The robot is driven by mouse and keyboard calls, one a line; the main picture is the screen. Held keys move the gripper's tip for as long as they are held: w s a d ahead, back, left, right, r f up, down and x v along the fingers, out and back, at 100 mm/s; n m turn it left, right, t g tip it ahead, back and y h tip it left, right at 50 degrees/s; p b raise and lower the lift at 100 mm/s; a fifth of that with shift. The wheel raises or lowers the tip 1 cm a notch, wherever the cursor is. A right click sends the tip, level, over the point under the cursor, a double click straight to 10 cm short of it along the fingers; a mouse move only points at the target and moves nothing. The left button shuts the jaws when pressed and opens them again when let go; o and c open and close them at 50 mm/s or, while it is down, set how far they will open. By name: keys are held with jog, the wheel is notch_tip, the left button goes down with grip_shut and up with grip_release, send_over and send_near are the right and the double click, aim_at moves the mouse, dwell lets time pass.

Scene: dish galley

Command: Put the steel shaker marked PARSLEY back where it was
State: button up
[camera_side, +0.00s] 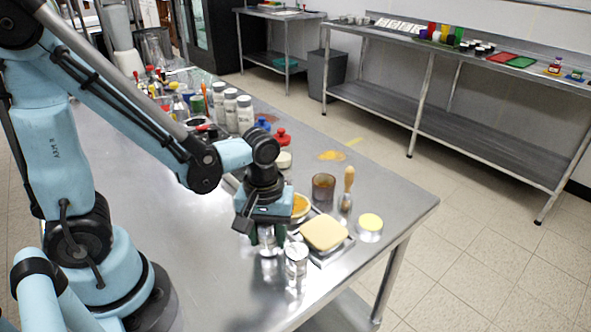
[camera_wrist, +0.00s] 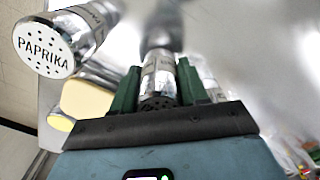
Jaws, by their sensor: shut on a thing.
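My gripper (camera_side: 267,236) points down over the near part of the steel table (camera_side: 225,285). Its green fingers, also in the wrist view (camera_wrist: 158,88), are shut on a steel shaker (camera_wrist: 160,72) with a holed top. The lettering on that top is hidden, so its name cannot be read. In the side view the held shaker is mostly hidden between the fingers; I cannot tell whether it touches the table. A second steel shaker (camera_side: 296,260) stands just right of the gripper, and its top reads PAPRIKA in the wrist view (camera_wrist: 45,50).
A tan block (camera_side: 324,232) on a tray, a yellow-topped tin (camera_side: 370,224), an amber glass (camera_side: 323,187) and a wooden-handled tool (camera_side: 348,182) stand close right of the gripper. White bottles (camera_side: 245,113) stand farther back. The table left of the gripper is clear.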

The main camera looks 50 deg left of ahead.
jog(key=shift+f, duration=0.2)
jog(key=o, duration=1.1)
jog(key=shift+r, duration=6.05)
jog(key=m+t, duration=0.1)
jog(key=a+m+t, duration=0.1)
jog(key=m, duration=0.1)
jog(key=shift+w+a+f+t, duration=0.1)
jog(key=shift+w+a+t, duration=0.1)
jog(key=shift+w+t, duration=0.2)
jog(key=m+t, duration=0.1)
jog(key=m, duration=0.1)
jog(key=w+a+m+t, duration=0.1)
jog(key=m+t, duration=0.1)
jog(key=a+m+t, duration=0.1)
jog(key=m, duration=0.1)
jog(key=shift+w+r, duration=0.3)
jog(key=shift+w, duration=0.05)
